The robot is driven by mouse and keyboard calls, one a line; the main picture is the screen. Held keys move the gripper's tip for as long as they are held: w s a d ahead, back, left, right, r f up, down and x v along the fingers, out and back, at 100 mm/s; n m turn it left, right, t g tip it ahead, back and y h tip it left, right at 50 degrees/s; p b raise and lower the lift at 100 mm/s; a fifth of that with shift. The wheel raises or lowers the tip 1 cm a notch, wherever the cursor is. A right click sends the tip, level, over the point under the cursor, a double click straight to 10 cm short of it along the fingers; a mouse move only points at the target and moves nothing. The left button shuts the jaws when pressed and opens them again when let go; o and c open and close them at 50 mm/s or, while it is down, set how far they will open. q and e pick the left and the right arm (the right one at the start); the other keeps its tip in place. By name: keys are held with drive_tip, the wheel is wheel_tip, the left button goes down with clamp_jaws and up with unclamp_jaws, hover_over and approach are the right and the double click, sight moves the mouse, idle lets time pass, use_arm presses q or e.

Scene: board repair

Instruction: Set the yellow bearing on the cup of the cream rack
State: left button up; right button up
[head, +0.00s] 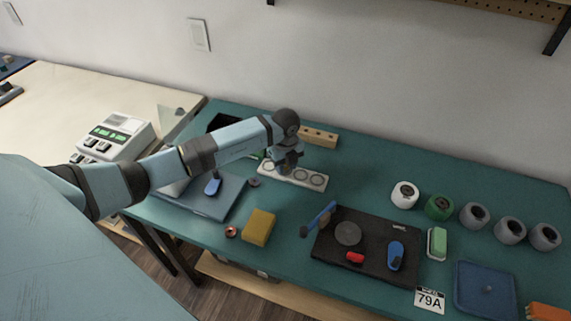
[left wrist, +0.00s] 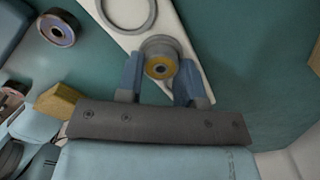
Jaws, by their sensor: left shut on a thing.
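The yellow bearing (left wrist: 160,66), a grey ring with a yellow face and dark centre, sits between the two fingers of my left gripper (left wrist: 160,82), which is shut on it. In the left wrist view it overlaps the cream rack (left wrist: 184,42); I cannot tell whether it touches. An empty ring-shaped cup (left wrist: 127,8) shows beside it. In the head view the cream rack (head: 309,184) is a pale strip with round cups, and my left gripper (head: 287,168) points down over its middle, hiding the bearing.
A loose grey bearing (left wrist: 56,28) lies left of the rack. A wooden block (head: 319,137) stands behind it. A yellow sponge-like block (head: 259,226), a blue-grey mat (head: 222,207) and a black tray (head: 330,244) lie in front. Several rolls, including a white one (head: 404,194), stand at right.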

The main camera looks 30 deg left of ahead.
use_arm(q)
drive_tip(key=shift+f, duration=0.2)
idle(0.5)
drive_tip(key=shift+f, duration=0.15)
idle(0.7)
drive_tip(key=shift+s+f, duration=0.1)
idle(0.4)
drive_tip(key=o, duration=0.9)
drive_tip(key=shift+f, duration=0.1)
drive_tip(key=shift+s+f, duration=0.1)
drive_tip(key=shift+c, duration=0.2)
